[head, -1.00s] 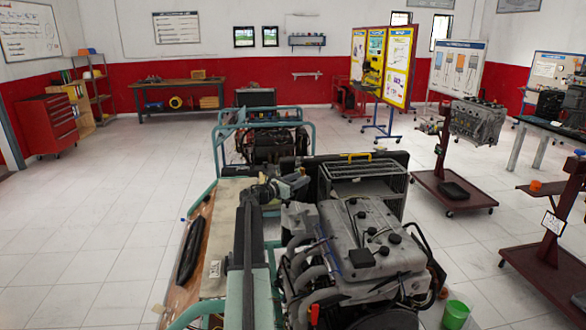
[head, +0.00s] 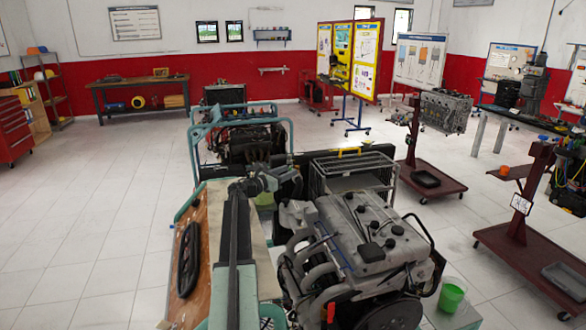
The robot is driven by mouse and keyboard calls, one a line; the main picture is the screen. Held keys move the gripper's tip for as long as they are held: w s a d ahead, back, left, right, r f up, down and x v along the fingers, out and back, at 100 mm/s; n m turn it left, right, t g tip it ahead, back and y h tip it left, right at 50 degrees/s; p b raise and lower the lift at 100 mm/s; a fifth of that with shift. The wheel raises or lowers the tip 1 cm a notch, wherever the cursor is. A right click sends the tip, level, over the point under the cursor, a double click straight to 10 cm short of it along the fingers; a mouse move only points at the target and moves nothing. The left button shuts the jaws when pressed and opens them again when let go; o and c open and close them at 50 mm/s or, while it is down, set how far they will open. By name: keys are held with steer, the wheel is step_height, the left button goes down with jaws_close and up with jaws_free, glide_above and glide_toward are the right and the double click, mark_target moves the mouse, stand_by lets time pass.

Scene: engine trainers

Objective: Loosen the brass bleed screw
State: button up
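I cannot make out the brass bleed screw in the head view; it is too small or hidden. A large grey engine (head: 372,235) with curved intake pipes stands on a trainer frame in front of me, at the right of centre. My arm reaches forward on the left of this engine. My gripper (head: 287,176) is at its far end, near the engine's back left corner. It is small and dark there, and I cannot see whether its fingers are open or shut.
A wooden board (head: 203,245) with a black tray-like part lies left of my arm. Another engine trainer (head: 243,140) in a teal frame stands behind. A green bucket (head: 452,294) is at the right of the engine. Red engine stands (head: 432,178) are further right. The left floor is clear.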

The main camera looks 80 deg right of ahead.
mark_target(297, 166)
steer(key=x, duration=0.6)
jaws_close()
steer(key=shift+w+a, duration=0.15)
steer(key=shift+w, duration=0.25)
steer(key=shift+s, duration=0.35)
steer(key=shift+t, duration=0.3)
